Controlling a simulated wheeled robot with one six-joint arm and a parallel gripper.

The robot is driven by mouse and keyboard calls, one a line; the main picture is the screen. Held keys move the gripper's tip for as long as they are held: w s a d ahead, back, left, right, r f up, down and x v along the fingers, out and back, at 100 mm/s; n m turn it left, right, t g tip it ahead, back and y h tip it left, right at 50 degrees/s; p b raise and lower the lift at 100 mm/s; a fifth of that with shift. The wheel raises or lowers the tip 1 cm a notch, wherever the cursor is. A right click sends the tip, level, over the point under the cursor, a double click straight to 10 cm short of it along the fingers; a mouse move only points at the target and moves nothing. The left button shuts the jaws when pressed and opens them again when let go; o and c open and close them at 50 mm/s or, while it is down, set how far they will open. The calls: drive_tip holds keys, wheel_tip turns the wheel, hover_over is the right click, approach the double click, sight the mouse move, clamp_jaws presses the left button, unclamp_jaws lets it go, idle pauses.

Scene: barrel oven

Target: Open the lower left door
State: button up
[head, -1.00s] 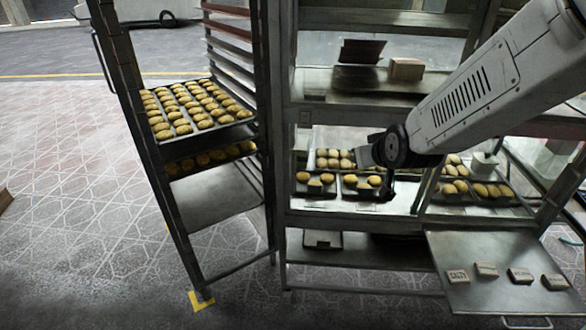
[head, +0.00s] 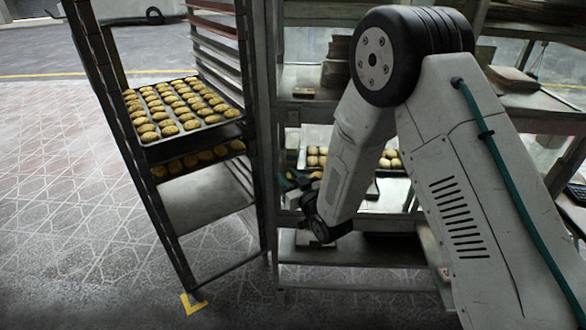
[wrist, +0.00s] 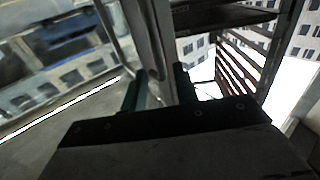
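The display cabinet (head: 264,130) stands in the middle of the head view, with trays of buns behind its lower left front. In the wrist view a glass pane (wrist: 60,60) with reflections fills the left, beside an upright metal frame bar (wrist: 150,35). I cannot tell for sure whether this pane is the lower left door. My gripper (wrist: 160,88) is open, its two teal fingers apart on either side of the bar's line; contact is unclear. In the head view my gripper (head: 288,180) is small at the cabinet's left front, partly hidden by my arm.
A tall rack (head: 115,90) with a tray of buns (head: 190,112) stands close on the left; its shelves (wrist: 238,65) also show at right in the wrist view. Boxes (head: 337,60) sit on an upper shelf. The tiled floor (head: 70,200) at left is clear.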

sight(281, 168)
drive_tip(key=shift+x, duration=2.6)
